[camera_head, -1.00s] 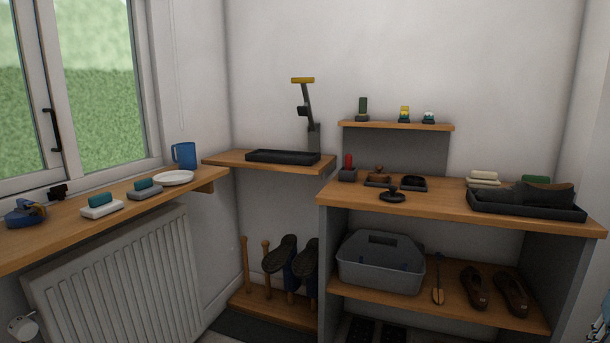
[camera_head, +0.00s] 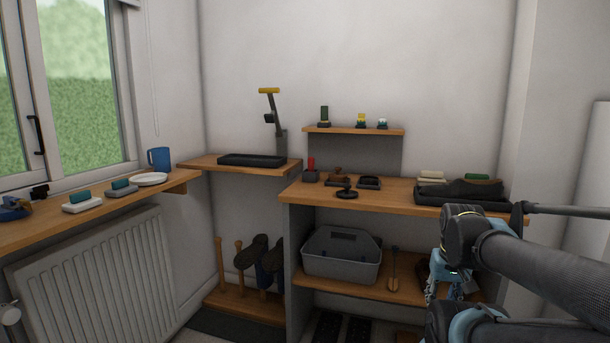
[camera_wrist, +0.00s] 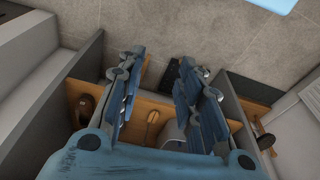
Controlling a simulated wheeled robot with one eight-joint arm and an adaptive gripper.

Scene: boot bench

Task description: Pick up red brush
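A small red upright piece (camera_head: 310,163), likely the red brush, stands in a dark block-shaped base at the left end of the bench top (camera_head: 385,196). It is too small to make out bristles. My gripper (camera_wrist: 160,68) shows in the wrist view with its two blue fingers apart and nothing between them. In the head view my arm comes in from the right, and its blue end hangs in front of the bench's right part, well right of and below the red piece. The red piece is not seen in the wrist view.
The bench top also holds a wooden-knobbed piece (camera_head: 338,173), a dark round knobbed piece (camera_head: 347,192) and a black tray (camera_head: 440,195). A small shelf (camera_head: 355,131) hangs above. A grey caddy (camera_head: 341,264) sits below. A blue mug (camera_head: 159,160) stands on the window sill.

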